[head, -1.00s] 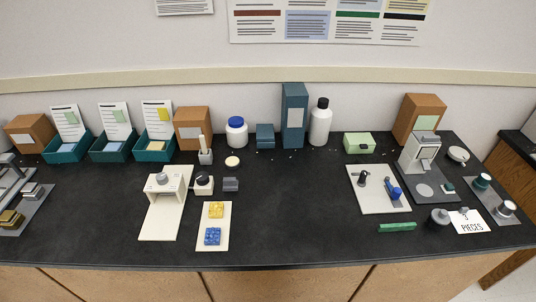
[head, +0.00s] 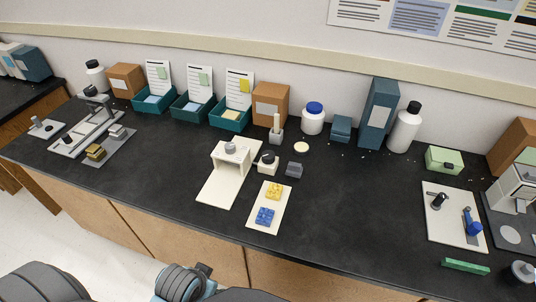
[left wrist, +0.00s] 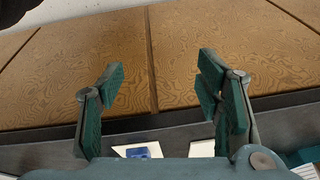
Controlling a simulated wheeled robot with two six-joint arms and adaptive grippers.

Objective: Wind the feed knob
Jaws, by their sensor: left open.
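A white bridge-shaped stand (head: 238,160) on a white base plate is on the black bench, with a round grey knob (head: 230,148) on top. A small white unit with a black knob (head: 268,155) stands just right of it. Which knob is the feed knob is not marked. My left gripper (left wrist: 160,72) is open and empty in the left wrist view, its green-padded fingers apart above the bench's front edge, away from the knobs. The head view shows only parts of my arms at the bottom; my right gripper is not in view.
Teal trays (head: 232,121) and bottles line the back. A slide device (head: 85,130) stands left. Bench between card and right-hand plate (head: 438,226) is clear.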

